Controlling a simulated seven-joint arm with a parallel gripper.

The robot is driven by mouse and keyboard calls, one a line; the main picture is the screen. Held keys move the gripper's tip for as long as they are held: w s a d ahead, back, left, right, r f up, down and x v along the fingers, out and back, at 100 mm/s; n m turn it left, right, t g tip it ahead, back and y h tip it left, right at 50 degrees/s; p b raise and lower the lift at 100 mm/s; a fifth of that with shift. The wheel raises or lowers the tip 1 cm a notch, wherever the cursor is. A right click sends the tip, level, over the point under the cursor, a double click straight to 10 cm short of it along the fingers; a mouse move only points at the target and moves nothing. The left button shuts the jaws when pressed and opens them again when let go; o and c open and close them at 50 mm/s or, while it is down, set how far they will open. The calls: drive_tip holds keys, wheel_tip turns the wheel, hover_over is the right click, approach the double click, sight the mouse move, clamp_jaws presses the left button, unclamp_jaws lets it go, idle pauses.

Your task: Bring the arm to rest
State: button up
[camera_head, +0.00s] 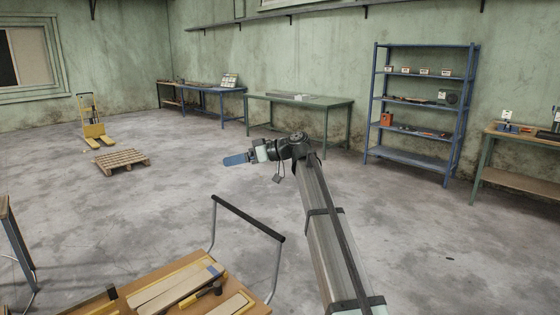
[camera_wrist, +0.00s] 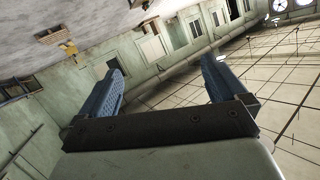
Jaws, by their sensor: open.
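My gripper (camera_head: 237,159) is held out in mid-air at the end of my arm, pointing left in the head view, with bare floor beneath it. In the wrist view my gripper (camera_wrist: 162,84) shows two blue fingers spread apart with nothing between them. The wrist camera looks out across the room at a tilt, with walls and ceiling beyond the fingers.
The cart has a raised dark handle (camera_head: 248,218) near my arm. A pallet (camera_head: 121,159) and a yellow pallet jack (camera_head: 94,130) stand at the left. A green table (camera_head: 300,100), a blue shelf (camera_head: 415,160) and a workbench (camera_head: 520,145) line the walls. The middle floor is clear.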

drive_tip(key=w+d+f+m+t+h, duration=0.25)
drive_tip(key=d+f, duration=0.35)
drive_tip(key=f, duration=0.5)
drive_tip(key=w+d+f+m+t+h, duration=0.15)
drive_tip(key=d+f+m, duration=0.35)
drive_tip(key=f, duration=0.5)
drive_tip(key=w+d+f+m+t+h, duration=0.1)
drive_tip(key=w+d+f+m+h, duration=0.15)
drive_tip(key=d+f, duration=0.7)
drive_tip(key=s+f+m+g+h, duration=0.1)
drive_tip(key=s+f, duration=0.3)
drive_tip(key=f, duration=0.4)
drive_tip(key=s+f+g, duration=0.2)
drive_tip(key=s+f, duration=0.1)
drive_tip(key=f, duration=0.4)
drive_tip(key=s+d+f+m+g+h, duration=0.25)
drive_tip(key=s+f+g, duration=0.25)
drive_tip(key=s+f, duration=2.15)
drive_tip(key=s+d+f+g+h, duration=0.1)
drive_tip(key=s+d+f+g, duration=0.1)
drive_tip(key=s, duration=0.9)
drive_tip(key=s+d+f+g+h, duration=0.2)
drive_tip(key=s, duration=1)
drive_tip(key=s+d+f+g+h, duration=0.1)
drive_tip(key=s+d+f+g, duration=0.1)
drive_tip(key=s, duration=1)
drive_tip(key=shift+d+f+h, duration=0.2)
drive_tip(key=shift+d+h, duration=0.1)
drive_tip(key=shift+d, duration=0.3)
